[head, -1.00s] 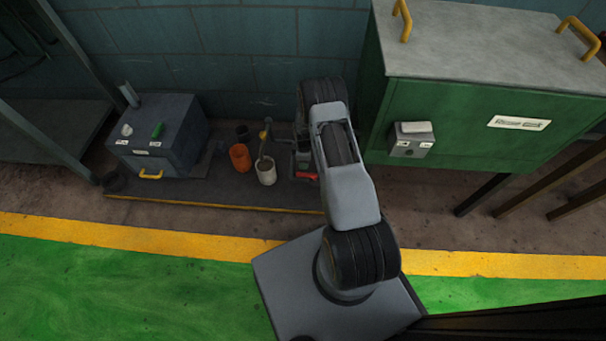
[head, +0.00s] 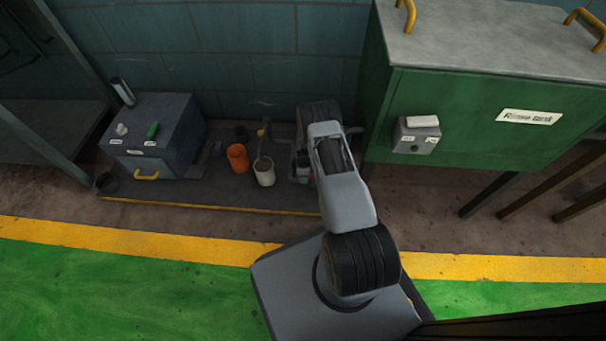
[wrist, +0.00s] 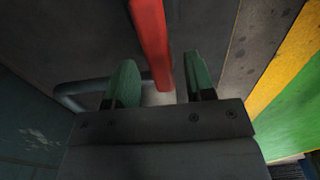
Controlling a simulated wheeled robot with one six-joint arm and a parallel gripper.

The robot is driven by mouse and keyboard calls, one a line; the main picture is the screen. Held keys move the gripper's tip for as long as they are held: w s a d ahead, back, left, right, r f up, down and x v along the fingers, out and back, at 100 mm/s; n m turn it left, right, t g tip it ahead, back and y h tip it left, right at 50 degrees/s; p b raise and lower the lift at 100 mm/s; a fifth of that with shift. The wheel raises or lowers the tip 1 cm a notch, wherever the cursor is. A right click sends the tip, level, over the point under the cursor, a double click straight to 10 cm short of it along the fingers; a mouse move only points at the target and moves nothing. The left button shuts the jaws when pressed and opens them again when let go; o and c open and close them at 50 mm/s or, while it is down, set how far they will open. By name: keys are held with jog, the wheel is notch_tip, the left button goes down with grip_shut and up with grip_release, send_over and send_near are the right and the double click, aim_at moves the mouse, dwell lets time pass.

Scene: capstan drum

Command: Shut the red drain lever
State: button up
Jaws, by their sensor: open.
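The red drain lever (wrist: 150,38) shows in the wrist view as a long red bar coming down from the top edge. Its lower end reaches into the gap between the two green fingers of my gripper (wrist: 159,78). My gripper is open, with space on both sides of the bar, and the fingers do not appear closed on it. In the head view my arm hides my gripper and nearly all of the lever, low by the wall. A grey bent pipe (wrist: 72,92) runs behind the left finger.
An orange cup (head: 238,158) and a white cup (head: 264,173) stand left of my arm on the dark low platform (head: 200,203). A grey-blue box (head: 160,135) stands further left. A green rinse tank (head: 465,130) is close on the right. The green floor (head: 120,290) in front is clear.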

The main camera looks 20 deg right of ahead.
grip_shut()
dwell(0.3)
